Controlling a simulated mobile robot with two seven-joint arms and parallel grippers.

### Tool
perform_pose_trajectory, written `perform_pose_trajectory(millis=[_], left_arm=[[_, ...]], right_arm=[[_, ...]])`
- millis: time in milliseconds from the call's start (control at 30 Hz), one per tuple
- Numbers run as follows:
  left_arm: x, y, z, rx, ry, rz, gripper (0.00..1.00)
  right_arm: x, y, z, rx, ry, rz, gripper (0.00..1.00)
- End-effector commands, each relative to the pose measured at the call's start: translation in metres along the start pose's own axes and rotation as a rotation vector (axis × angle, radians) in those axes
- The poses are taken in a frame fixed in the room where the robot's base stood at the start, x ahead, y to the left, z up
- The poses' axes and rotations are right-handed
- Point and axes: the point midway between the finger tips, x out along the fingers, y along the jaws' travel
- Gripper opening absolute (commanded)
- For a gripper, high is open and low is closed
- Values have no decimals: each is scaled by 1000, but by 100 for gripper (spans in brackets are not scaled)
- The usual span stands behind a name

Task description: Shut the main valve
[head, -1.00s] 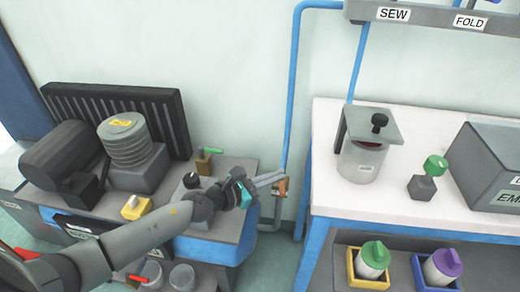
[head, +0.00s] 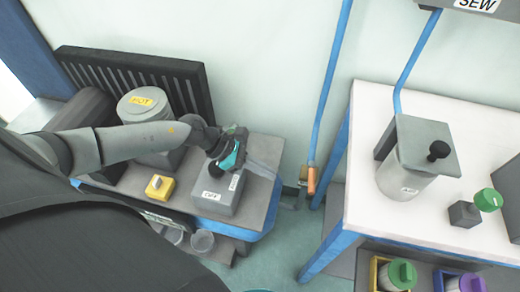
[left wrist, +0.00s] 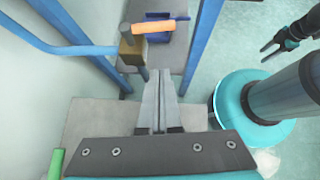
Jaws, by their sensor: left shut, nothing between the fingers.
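A valve with a brass body and an orange handle (head: 311,180) sits at the lower end of a blue wall pipe in the head view. In the left wrist view the orange handle (left wrist: 160,26) points right from the brass body (left wrist: 131,48). My left gripper (head: 278,176) is shut and empty, to the left of the valve and apart from it. Its fingertips (left wrist: 160,75) show below the handle in the left wrist view. My right gripper (left wrist: 268,52) shows small at the top right of the left wrist view, fingers apart, far from the valve.
The blue pipe (head: 330,85) runs down the wall. A white-topped table (head: 365,215) with a lidded pot (head: 405,178) stands to the right. Below my left gripper is a grey box (head: 215,196) on the machine bench. A green handle (left wrist: 56,163) shows at lower left in the left wrist view.

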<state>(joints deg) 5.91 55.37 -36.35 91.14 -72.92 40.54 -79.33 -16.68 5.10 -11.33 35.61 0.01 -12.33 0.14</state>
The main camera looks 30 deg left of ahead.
Motion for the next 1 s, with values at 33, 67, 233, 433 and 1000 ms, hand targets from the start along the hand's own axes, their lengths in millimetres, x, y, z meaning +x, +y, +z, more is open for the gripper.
perform_pose_trajectory(millis=[33,67,233,433,1000], left_arm=[[12,0,0,-1,-4,1,0],[18,1,1,-2,-5,1,0],[51,1,1,-1,-4,2,0],[68,1,24,2,-3,2,0],[76,1,32,0,0,4,0]], right_arm=[[2,2,-1,1,3,2,50],[3,2,-2,1,4,3,50],[8,6,-5,2,10,8,50],[0,5,-5,1,9,7,50],[-2,-4,5,1,-8,-5,50]])
